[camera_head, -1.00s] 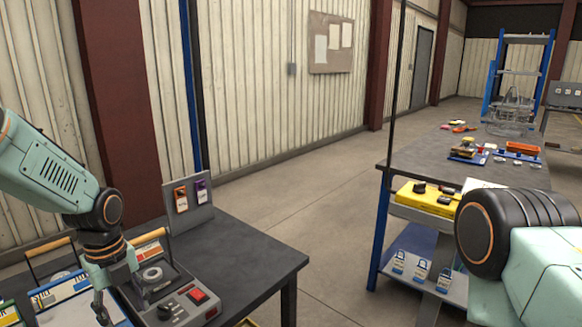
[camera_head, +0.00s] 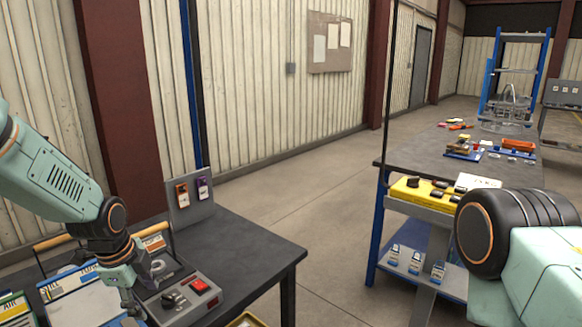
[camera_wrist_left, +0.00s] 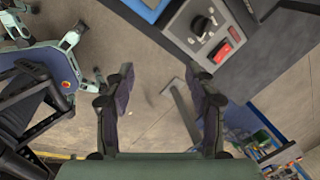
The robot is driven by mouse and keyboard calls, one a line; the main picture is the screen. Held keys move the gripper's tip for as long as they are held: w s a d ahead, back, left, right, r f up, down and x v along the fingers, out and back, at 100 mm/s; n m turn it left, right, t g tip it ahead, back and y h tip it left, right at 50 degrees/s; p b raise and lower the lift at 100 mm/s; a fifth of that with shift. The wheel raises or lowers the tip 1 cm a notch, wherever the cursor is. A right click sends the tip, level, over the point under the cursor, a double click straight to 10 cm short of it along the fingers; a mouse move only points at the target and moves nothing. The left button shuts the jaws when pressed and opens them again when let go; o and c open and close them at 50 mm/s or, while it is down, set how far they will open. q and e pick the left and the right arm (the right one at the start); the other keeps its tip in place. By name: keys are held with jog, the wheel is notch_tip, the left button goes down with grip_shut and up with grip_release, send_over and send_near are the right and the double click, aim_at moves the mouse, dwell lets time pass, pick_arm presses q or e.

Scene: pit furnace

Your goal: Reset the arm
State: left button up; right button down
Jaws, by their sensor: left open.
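My left gripper (camera_head: 132,303) hangs at the lower left of the head view, beside a grey control box (camera_head: 186,298) with a red switch on a dark table. In the left wrist view the two fingers of the left gripper (camera_wrist_left: 163,80) are spread apart with nothing between them, and concrete floor shows behind. The control box (camera_wrist_left: 213,35) lies beyond the fingertips there. My left arm (camera_head: 60,185) comes in from the left, bent down at the wrist. Part of my right arm (camera_head: 520,235) fills the lower right; its gripper is out of frame.
The dark table (camera_head: 250,250) holds clipboards or boxes at left and an upright panel (camera_head: 190,200) with two tags. A workbench (camera_head: 410,160) with a yellow case (camera_head: 425,193) stands at right. Open floor (camera_head: 310,215) lies between them.

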pick_arm(q)
jog(key=s+d+f+n+t, duration=0.1)
jog(key=s+d+f+n, duration=0.2)
jog(key=s+f+n, duration=0.4)
jog(key=s+d+f+n+t, duration=0.1)
jog(key=s+d+f+n, duration=0.2)
jog(key=s+f+n, duration=0.4)
jog(key=s+f+n+g, duration=0.2)
jog(key=s+f, duration=0.1)
jog(key=s, duration=0.8)
jog(key=s+d+f+n+g, duration=0.1)
jog(key=s+f+n+g, duration=0.1)
jog(key=s, duration=0.9)
jog(key=shift+s+f+g, duration=0.2)
jog(key=shift+f+g, duration=0.1)
jog(key=shift+f, duration=0.45)
jog(key=shift+c, duration=0.4)
